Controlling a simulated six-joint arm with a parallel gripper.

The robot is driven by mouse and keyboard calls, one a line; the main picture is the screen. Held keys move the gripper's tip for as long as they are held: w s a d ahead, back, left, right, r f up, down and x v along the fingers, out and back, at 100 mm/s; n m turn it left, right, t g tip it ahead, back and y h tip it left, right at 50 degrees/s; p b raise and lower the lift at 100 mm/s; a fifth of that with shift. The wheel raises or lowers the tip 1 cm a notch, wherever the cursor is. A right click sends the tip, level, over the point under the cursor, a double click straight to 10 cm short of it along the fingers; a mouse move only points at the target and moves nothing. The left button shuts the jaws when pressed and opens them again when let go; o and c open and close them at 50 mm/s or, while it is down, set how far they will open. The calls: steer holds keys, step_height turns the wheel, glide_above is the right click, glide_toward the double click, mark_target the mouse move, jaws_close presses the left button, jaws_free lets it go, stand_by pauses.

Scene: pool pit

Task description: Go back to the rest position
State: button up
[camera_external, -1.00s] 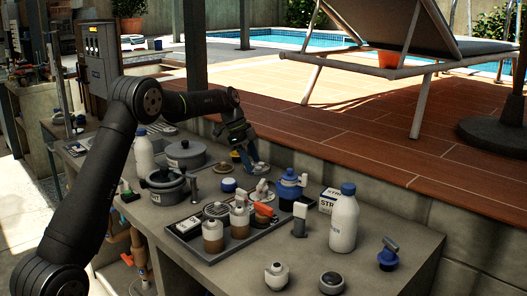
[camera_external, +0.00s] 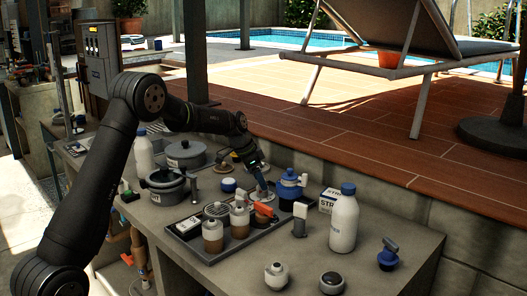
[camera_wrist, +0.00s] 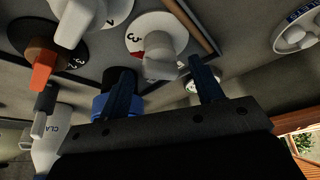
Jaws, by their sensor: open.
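My gripper (camera_external: 262,186) is low over the back part of the grey tray (camera_external: 188,236), just left of the blue-topped valve (camera_external: 289,187). In the wrist view my gripper (camera_wrist: 163,80) is open, its two fingers spread. A white dial with a raised handle (camera_wrist: 160,48) lies between and beyond the fingertips. I cannot tell whether they touch it. Blue parts (camera_wrist: 101,106) show behind the left finger, partly hidden.
A dial with an orange handle (camera_external: 264,210) and jars (camera_external: 213,237) are in front. A white bottle (camera_external: 343,226) and box (camera_external: 328,200) stand to the right. Pots (camera_external: 166,187) stand to the left. The bench front right has loose knobs (camera_external: 332,282) with bare room between.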

steer(key=shift+s+n+t, duration=0.15)
steer(key=shift+n+t, duration=0.25)
steer(key=shift+n, duration=0.7)
steer(key=v, duration=0.7)
steer(key=shift+r, duration=0.3)
steer(key=o, duration=0.9)
steer(key=shift+c, duration=0.2)
steer(key=shift+s+r+m, duration=0.15)
steer(key=shift+r+m, duration=0.2)
steer(key=shift+m, duration=0.15)
steer(key=s+a+r+m+g+y, duration=0.2)
steer(key=s+r+m+y, duration=0.25)
steer(key=r+m, duration=0.7)
steer(key=shift+m, duration=0.95)
steer(key=f, duration=1.1)
steer(key=shift+s+a+f, duration=0.15)
steer(key=shift+a+f, duration=0.1)
